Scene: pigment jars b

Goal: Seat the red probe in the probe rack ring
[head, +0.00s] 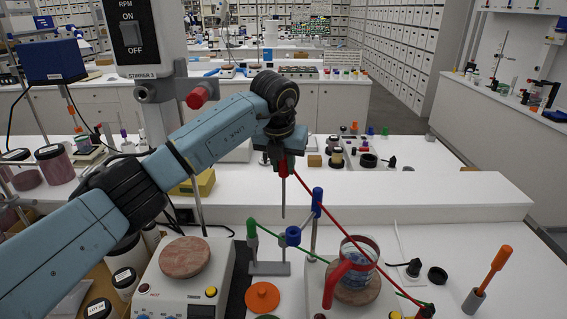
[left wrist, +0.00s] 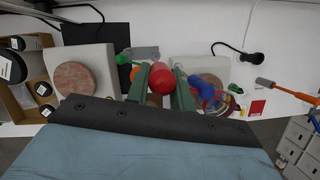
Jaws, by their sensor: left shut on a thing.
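My left gripper (head: 283,152) is shut on the red probe (head: 283,168), whose grey metal rod (head: 283,200) hangs upright below it. In the left wrist view the probe's round red top (left wrist: 161,80) sits between the two fingers. The probe rack (head: 268,268) has a grey base and stands below and slightly left of the rod tip. A blue ring-like part (head: 293,236) is below the rod, apart from it. My right gripper is not in view.
A hotplate (head: 210,282) is left of the rack. A red cable (head: 352,240) runs down right from the probe. An orange disc (head: 262,297) lies in front of the rack.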

